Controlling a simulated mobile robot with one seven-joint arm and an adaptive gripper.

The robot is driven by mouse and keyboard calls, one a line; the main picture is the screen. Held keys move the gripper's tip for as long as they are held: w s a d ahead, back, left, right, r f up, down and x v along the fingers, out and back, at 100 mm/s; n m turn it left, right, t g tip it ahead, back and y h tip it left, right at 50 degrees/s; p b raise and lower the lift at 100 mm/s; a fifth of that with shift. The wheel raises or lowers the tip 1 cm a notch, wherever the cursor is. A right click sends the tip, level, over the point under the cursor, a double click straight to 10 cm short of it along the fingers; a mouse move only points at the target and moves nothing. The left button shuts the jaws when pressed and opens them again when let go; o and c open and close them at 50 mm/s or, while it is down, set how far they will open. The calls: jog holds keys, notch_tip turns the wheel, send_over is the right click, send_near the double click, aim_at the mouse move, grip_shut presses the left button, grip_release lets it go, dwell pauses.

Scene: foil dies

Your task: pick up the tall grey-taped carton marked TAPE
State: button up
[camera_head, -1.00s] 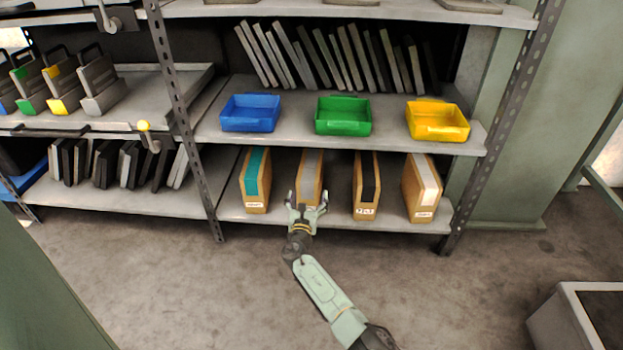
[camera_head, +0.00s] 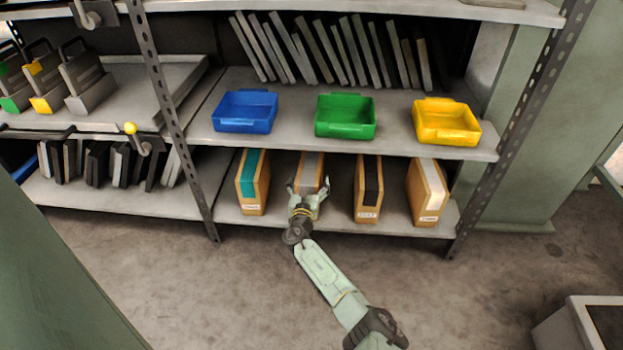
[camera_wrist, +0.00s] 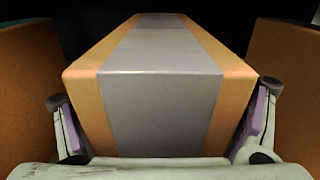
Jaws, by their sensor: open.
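The tall carton with grey tape (camera_head: 312,163) stands upright on the lower shelf, second from the left. My gripper (camera_head: 308,186) is open in front of it and hides its lower front, so its label does not show. In the wrist view the grey-taped carton (camera_wrist: 162,85) fills the middle, its taped top and front edge facing me. My gripper (camera_wrist: 160,135) has one finger on each side of the carton's near end. A small gap shows on the left; whether the right finger touches cannot be told.
A teal-taped carton (camera_head: 252,182) stands to the left, with black-taped (camera_head: 369,190) and white-taped (camera_head: 429,192) cartons to the right. The upper shelf board (camera_head: 390,144) is above, bearing blue, green and yellow bins. Posts stand at both sides.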

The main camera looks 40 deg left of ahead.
jog(key=shift+c, duration=0.2)
jog(key=shift+s, duration=0.1)
jog(key=shift+c, duration=1.3)
jog(key=shift+r, duration=0.1)
jog(key=c, duration=1.3)
